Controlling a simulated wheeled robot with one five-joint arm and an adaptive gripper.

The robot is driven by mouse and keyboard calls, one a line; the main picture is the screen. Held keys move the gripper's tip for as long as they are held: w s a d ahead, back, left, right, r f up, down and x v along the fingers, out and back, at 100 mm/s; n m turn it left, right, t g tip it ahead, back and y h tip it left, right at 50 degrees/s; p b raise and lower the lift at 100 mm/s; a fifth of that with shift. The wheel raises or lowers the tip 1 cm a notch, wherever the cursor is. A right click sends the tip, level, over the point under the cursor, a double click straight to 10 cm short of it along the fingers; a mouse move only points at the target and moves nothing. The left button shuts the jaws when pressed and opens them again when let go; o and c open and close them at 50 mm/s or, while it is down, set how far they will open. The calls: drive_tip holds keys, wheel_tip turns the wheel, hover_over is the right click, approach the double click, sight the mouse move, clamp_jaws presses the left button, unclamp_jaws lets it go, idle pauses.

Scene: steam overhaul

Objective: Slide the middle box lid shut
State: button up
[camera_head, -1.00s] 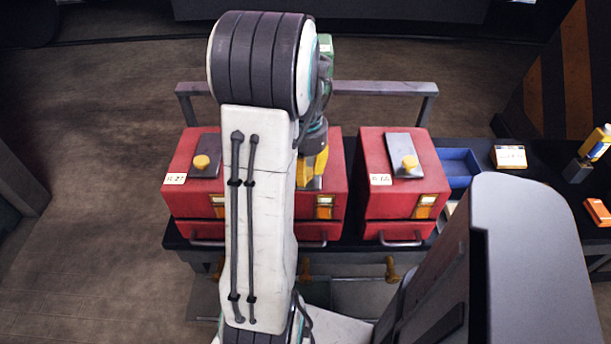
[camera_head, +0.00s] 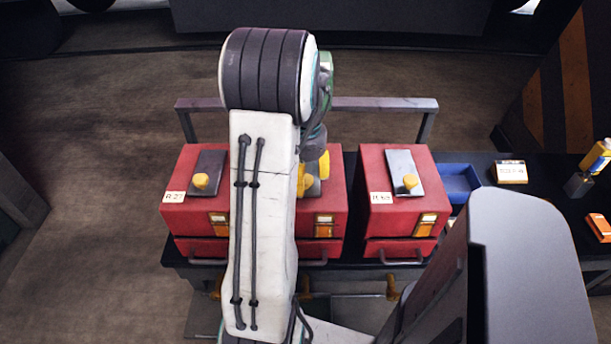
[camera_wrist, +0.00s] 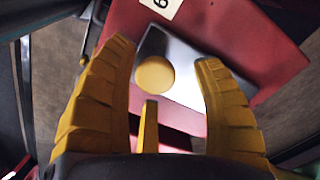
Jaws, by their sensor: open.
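The middle red box (camera_head: 333,205) stands between two similar red boxes, and my arm hides much of it in the head view. Its grey metal lid plate (camera_wrist: 190,62) has a round yellow knob (camera_wrist: 155,75), seen in the wrist view. A dark gap (camera_wrist: 172,139) shows in the red top on the near side of the plate. My gripper (camera_wrist: 173,52) is open, with one yellow finger on each side of the knob and no visible contact. In the head view my gripper (camera_head: 314,172) is over the middle box.
The left red box (camera_head: 185,213) and right red box (camera_head: 375,217) have grey lids with yellow knobs. A grey rail (camera_head: 385,103) runs behind the boxes. A blue tray (camera_head: 458,183) and a small labelled block (camera_head: 510,171) lie on the dark bench to the right.

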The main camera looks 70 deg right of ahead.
drive_tip(key=shift+r, duration=0.1)
wheel_tip(320, 180, up, 12)
idle(0.7)
idle(0.7)
